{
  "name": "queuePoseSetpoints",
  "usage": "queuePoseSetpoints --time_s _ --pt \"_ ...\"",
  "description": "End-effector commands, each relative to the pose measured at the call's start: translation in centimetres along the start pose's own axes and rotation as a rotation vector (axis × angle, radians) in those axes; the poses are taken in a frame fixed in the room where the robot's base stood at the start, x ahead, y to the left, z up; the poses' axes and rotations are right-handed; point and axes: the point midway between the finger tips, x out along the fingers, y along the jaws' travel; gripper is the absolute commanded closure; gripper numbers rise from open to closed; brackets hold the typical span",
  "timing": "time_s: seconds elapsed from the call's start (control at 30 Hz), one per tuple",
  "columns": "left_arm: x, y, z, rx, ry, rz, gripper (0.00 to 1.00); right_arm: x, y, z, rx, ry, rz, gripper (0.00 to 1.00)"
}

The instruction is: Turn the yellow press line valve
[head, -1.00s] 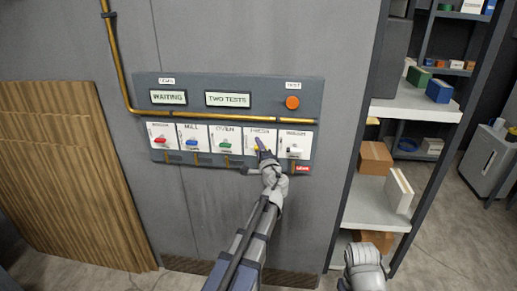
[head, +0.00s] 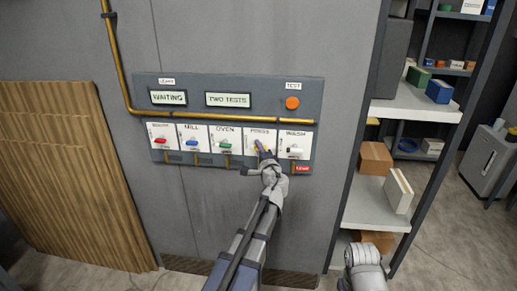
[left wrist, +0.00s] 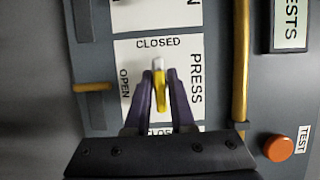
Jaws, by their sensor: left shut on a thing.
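The yellow press valve handle (left wrist: 161,94) lies between the two purple fingers of my left gripper (left wrist: 160,104), which is shut on it. In the left wrist view the handle's pale tip points toward the word CLOSED, and OPEN is on the left of the plate. The white PRESS plate (left wrist: 188,110) is partly hidden behind the fingers. In the head view my left gripper (head: 263,150) is at the PRESS plate (head: 261,132), covering most of the handle.
Red (head: 160,141), blue (head: 192,144) and green (head: 225,146) valve handles are left of the press plate. Another plate with a white handle (head: 293,151) is just right. Above are an orange test button (head: 292,103) and a brass pipe (head: 220,118). Shelves (head: 415,103) stand at right.

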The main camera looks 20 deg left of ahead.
Motion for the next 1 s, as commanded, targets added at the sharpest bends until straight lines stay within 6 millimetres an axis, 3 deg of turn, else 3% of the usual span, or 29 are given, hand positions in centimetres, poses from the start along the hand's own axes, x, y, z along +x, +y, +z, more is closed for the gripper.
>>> queuePoseSetpoints --time_s 0.27,1.0 --pt "-0.1 -0.3 0.0 -0.131 0.000 0.055 1.00 -1.5 0.1 0.1 0.000 0.000 0.000 1.00" --pt "-0.1 -0.2 0.2 -0.773 -0.003 0.318 1.00 -6.4 0.6 0.4 0.001 0.000 0.000 1.00"
